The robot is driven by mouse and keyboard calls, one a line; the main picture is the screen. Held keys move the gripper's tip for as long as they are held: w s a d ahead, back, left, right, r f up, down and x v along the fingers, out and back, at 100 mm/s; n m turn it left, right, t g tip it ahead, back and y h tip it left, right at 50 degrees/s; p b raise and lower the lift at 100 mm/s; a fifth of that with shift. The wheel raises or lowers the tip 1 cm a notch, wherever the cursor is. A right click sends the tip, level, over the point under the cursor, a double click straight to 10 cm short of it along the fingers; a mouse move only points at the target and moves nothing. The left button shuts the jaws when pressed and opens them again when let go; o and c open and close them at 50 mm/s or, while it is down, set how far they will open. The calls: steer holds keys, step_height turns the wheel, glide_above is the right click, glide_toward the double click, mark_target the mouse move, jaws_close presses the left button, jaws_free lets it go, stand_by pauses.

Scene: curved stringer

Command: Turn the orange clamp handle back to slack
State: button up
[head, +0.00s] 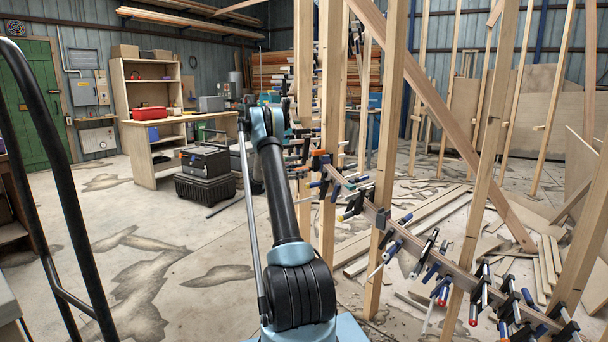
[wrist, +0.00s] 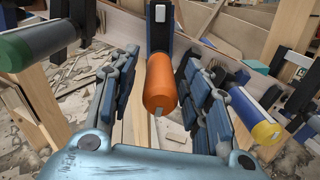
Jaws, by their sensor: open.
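The orange clamp handle (wrist: 160,84) is in the middle of the wrist view, its rounded end toward the camera. It hangs from a dark clamp bar (wrist: 160,28) set on the wooden stringer. My gripper (wrist: 160,100) is open, with one blue-grey finger on each side of the handle and a visible gap on both sides. In the head view a small orange part (head: 320,155) shows near the upper end of the stringer, beyond my arm; I cannot tell whether it is the same clamp. My gripper is not clearly seen there.
A green-ended handle (wrist: 28,47) is close at the left and a blue handle with a yellow end (wrist: 252,115) close at the right. The curved stringer (head: 455,268) carries several more clamps among upright wooden posts (head: 388,150). Open concrete floor (head: 190,255) lies left.

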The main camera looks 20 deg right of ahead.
steer(key=s+a, duration=0.1)
steer(key=a, duration=0.7)
steer(key=shift+s, duration=0.2)
steer(key=shift+a+f, duration=0.1)
steer(key=shift+s+a, duration=0.15)
steer(key=shift+a, duration=0.8)
steer(key=shift+s+a, duration=0.2)
steer(key=shift+a, duration=0.75)
steer(key=shift+s+a, duration=0.15)
steer(key=shift+a, duration=0.8)
